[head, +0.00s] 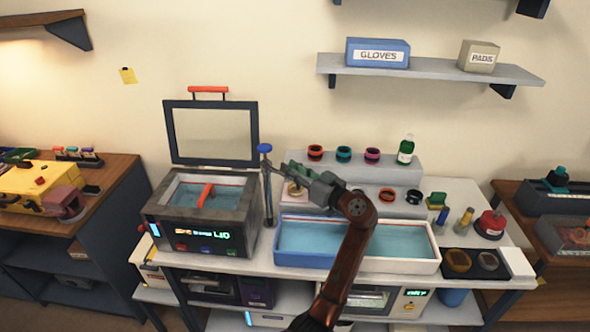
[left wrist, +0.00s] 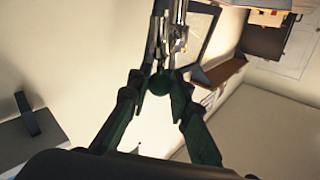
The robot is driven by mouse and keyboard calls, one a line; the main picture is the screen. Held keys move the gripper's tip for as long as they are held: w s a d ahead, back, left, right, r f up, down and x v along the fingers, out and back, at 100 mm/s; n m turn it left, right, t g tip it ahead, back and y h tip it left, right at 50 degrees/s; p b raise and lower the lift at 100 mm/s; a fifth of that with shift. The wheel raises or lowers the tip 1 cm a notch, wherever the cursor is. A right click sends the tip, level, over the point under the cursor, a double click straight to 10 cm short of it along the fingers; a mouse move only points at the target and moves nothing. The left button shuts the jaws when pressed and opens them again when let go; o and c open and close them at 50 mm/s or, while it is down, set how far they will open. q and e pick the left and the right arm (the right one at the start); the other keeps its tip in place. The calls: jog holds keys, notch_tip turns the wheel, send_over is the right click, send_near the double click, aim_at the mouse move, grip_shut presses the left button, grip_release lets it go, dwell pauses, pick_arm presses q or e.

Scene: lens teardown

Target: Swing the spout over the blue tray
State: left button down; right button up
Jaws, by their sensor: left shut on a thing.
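My left gripper (head: 288,172) is right of the post, above the back of the blue tray. In the left wrist view, its fingers (left wrist: 160,86) are closed around a narrow piece by the metal fitting (left wrist: 176,28), apparently the spout. The gripper hides most of the spout in the head view, so its exact direction is unclear. My right gripper is out of view.
The cleaner (head: 166,226) stands left with its lid (head: 258,150) raised. A white tray (head: 435,262) adjoins the blue tray on the right. Lens rings and a green bottle (head: 405,152) stand on steps behind. A shelf (head: 430,72) hangs above.

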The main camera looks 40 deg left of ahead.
pick_arm(q)
jog(key=shift+a+r, duration=0.1)
jog(key=c, duration=1.9)
grip_release()
jog(key=shift+s, duration=0.1)
jog(key=shift+c, duration=0.2)
jog(key=shift+o, duration=1)
jog(key=d, duration=1.2)
